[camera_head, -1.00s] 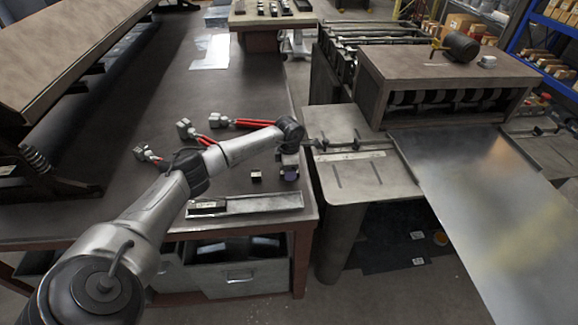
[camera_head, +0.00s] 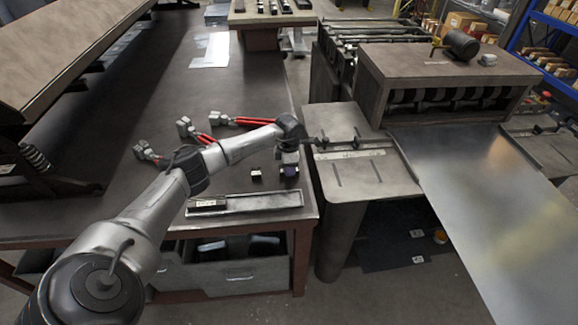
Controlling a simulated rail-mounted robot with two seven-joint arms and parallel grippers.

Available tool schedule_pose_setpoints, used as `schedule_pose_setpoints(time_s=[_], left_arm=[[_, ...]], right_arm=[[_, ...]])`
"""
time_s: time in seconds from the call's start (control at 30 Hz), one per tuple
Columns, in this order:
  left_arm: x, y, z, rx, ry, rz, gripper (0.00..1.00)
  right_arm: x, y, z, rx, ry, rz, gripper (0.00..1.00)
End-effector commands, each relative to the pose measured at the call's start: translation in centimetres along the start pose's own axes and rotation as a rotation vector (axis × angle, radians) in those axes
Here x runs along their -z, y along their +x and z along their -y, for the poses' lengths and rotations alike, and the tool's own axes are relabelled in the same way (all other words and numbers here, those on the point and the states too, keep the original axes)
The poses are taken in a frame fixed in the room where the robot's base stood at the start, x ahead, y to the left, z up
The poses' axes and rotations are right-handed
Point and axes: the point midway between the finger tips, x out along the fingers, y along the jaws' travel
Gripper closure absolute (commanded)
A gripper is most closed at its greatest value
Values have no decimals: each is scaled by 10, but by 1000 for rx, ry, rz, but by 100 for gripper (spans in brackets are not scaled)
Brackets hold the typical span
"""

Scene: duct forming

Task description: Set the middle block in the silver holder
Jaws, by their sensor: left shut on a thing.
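The silver holder (camera_head: 265,203) is a long shallow tray near the table's front edge. One dark block with a pale label (camera_head: 207,204) lies in its left end; the rest of the tray looks empty. A small dark block with a light face (camera_head: 256,174) stands on the table behind the tray. My left gripper (camera_head: 290,168) points down to the right of that block, behind the tray's right end. It is shut on a dark, purplish block (camera_head: 290,171), partly hidden by the fingers. Whether this block touches the table is unclear. My right gripper is not in view.
Several red-handled tools (camera_head: 240,122) lie behind my left arm. A metal machine bed (camera_head: 362,170) stands just right of the table edge. An open drawer (camera_head: 240,275) is below the tray. The table behind the tools is mostly clear.

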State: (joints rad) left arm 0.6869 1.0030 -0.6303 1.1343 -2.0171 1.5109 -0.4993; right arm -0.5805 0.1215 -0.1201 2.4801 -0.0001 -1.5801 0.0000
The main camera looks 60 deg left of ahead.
Motion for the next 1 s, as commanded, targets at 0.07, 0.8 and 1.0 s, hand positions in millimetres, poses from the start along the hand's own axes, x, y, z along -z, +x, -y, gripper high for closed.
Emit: schedule_pose_setpoints(time_s=[0.07,0.8,1.0], left_arm=[[0,-1,0,-1,0,1,100],[0,-65,0,-1,0,2,100],[0,-87,-1,-2,0,2,100]], right_arm=[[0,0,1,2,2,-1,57],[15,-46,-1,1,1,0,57],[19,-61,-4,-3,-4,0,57]])
